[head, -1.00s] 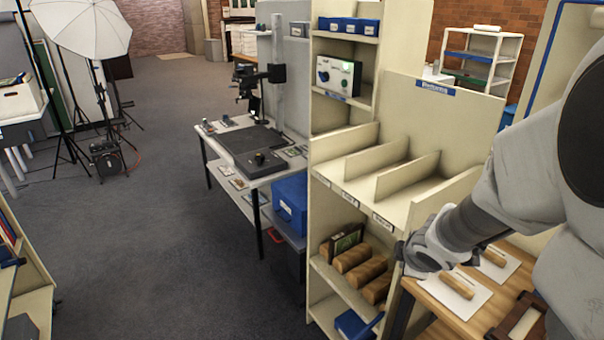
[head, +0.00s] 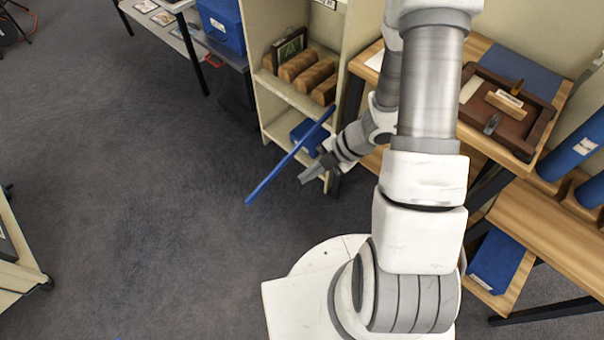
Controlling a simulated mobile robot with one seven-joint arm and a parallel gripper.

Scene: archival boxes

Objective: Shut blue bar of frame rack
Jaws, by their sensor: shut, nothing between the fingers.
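A long thin blue bar (head: 288,158) slants out over the floor in front of a cream shelf unit (head: 257,85). Its upper end is by the unit's right side, and its free-looking end reaches down and left. Where it is attached cannot be made out. I cannot tell for sure that this unit is the frame rack; a dark framed picture (head: 289,47) leans on its shelf. My gripper (head: 306,178) is shut and empty, just right of and below the bar. A small gap seems to show between them, but contact is hard to judge.
A blue box (head: 312,137) sits on the low shelf behind the bar. Wooden tables with a tray (head: 505,108) and blue rolls (head: 580,150) stand at the right. A cream cabinet (head: 18,250) is at the left edge. The grey floor between is clear.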

